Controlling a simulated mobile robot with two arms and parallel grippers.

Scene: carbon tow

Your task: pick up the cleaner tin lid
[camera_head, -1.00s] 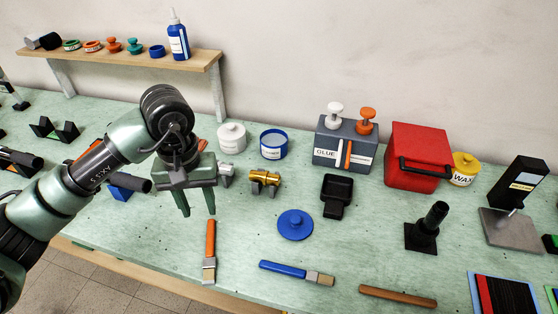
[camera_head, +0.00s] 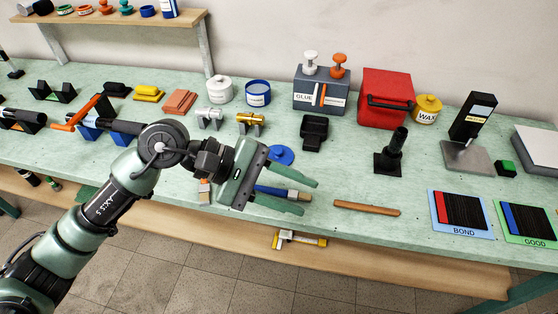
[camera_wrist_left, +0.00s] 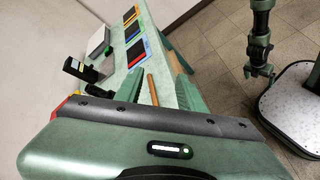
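The blue lid (camera_head: 281,155), a round disc with a knob, lies on the green bench, and I take it for the cleaner tin lid. A blue open tin (camera_head: 258,94) with a white label stands behind it. My left gripper (camera_head: 309,198) is open and empty, in front of the lid at the bench's front edge, its fingers pointing right. The gripper partly hides a blue-handled brush (camera_head: 284,192). The lid cannot be made out in the left wrist view.
A wooden stick (camera_head: 366,208) lies to the right. A yellow object (camera_head: 300,240) sits below the bench edge.

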